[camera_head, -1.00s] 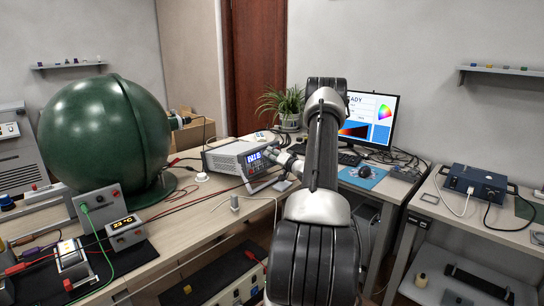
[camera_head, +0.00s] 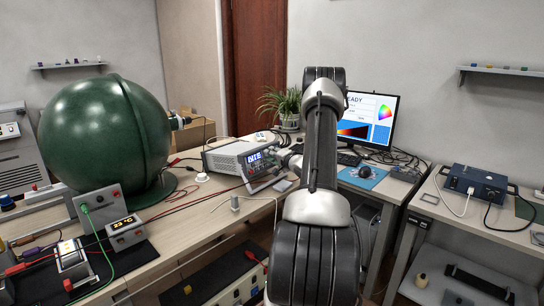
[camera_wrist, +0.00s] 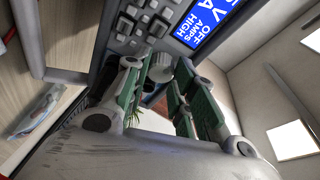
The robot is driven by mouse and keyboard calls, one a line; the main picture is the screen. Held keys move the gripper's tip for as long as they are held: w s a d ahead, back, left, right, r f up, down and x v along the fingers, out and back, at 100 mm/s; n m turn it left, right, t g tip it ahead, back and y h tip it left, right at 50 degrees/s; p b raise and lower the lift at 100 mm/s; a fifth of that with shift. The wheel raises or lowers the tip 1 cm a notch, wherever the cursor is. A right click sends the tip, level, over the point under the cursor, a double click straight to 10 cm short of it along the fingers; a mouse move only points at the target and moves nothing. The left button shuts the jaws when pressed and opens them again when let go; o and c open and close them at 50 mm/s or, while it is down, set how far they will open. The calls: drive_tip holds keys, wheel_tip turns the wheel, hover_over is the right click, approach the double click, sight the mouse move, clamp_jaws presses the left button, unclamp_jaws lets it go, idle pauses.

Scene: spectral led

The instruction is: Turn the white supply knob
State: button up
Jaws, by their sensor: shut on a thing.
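The white supply knob (camera_wrist: 160,66) is a pale, round knob on the dark front panel of the power supply, seen in the wrist view. My gripper (camera_wrist: 158,76) has its green-padded fingers on both sides of the knob and is shut on it. The power supply (camera_head: 228,156) stands on the bench in the head view, left of my arm. Its blue display (camera_wrist: 218,20) shows large text including "OFF", "AMPS" and "HIGH". In the head view the knob cannot be made out; my gripper and wrist cover that side of the panel.
The large green sphere (camera_head: 105,135) stands on the left of the bench (camera_head: 185,225). Red and black cables run along the bench toward the supply. A monitor (camera_head: 370,118), mouse and plant (camera_head: 285,102) are behind and right of the supply. Small grey buttons (camera_wrist: 140,20) are close to the knob.

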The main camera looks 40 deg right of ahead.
idle(0.3)
drive_tip(key=o, duration=1)
drive_tip(key=shift+o, duration=0.2)
drive_tip(key=shift+s, duration=0.1)
drive_tip(key=s+a+r, duration=0.1)
drive_tip(key=s, duration=1)
drive_tip(key=shift+s+a+r, duration=0.2)
drive_tip(key=shift+s+a, duration=0.15)
